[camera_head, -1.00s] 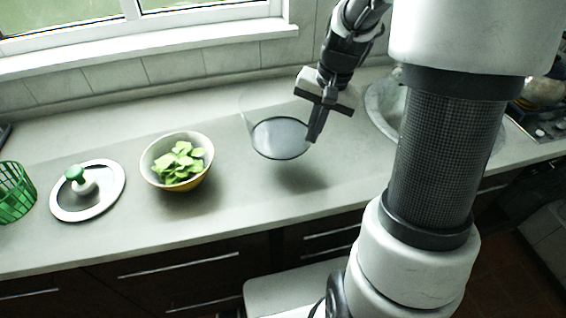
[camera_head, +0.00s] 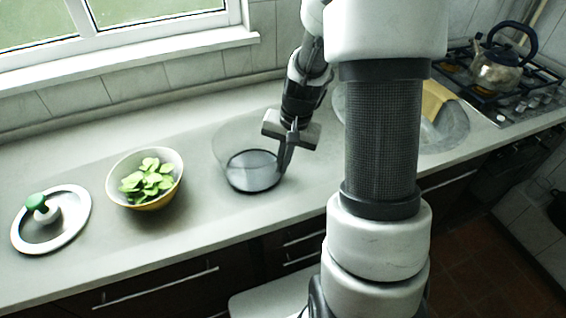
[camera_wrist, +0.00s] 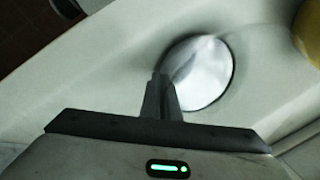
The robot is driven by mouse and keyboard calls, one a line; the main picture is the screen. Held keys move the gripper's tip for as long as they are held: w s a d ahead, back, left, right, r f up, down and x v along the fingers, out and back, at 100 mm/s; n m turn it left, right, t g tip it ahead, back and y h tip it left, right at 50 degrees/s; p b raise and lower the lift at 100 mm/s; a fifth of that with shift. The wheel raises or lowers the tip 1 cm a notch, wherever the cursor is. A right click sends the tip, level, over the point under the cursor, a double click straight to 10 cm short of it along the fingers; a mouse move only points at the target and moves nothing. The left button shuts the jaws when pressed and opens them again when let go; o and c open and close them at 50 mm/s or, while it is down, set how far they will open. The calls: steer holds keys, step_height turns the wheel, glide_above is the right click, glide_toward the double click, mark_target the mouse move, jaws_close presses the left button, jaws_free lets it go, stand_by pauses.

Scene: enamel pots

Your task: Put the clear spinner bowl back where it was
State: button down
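The clear spinner bowl (camera_head: 253,172) is see-through with a dark ring at its base. It is upright on or just above the counter, right of the bowl of leaves; I cannot tell whether it touches. My gripper (camera_head: 284,164) is at its right side, fingers pointing down, shut on its wall. In the wrist view my gripper's fingers (camera_wrist: 162,88) are close together at the edge of the clear spinner bowl (camera_wrist: 205,72). The clear wall is hard to make out there.
A yellow-and-white bowl of green leaves (camera_head: 146,180) stands left of the clear bowl. A spinner lid with a green knob (camera_head: 50,219) lies farther left. The counter's front edge is near.

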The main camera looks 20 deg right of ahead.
steer(key=shift+f, duration=0.2)
steer(key=c, duration=2)
jaws_free()
steer(key=shift+r, duration=0.15)
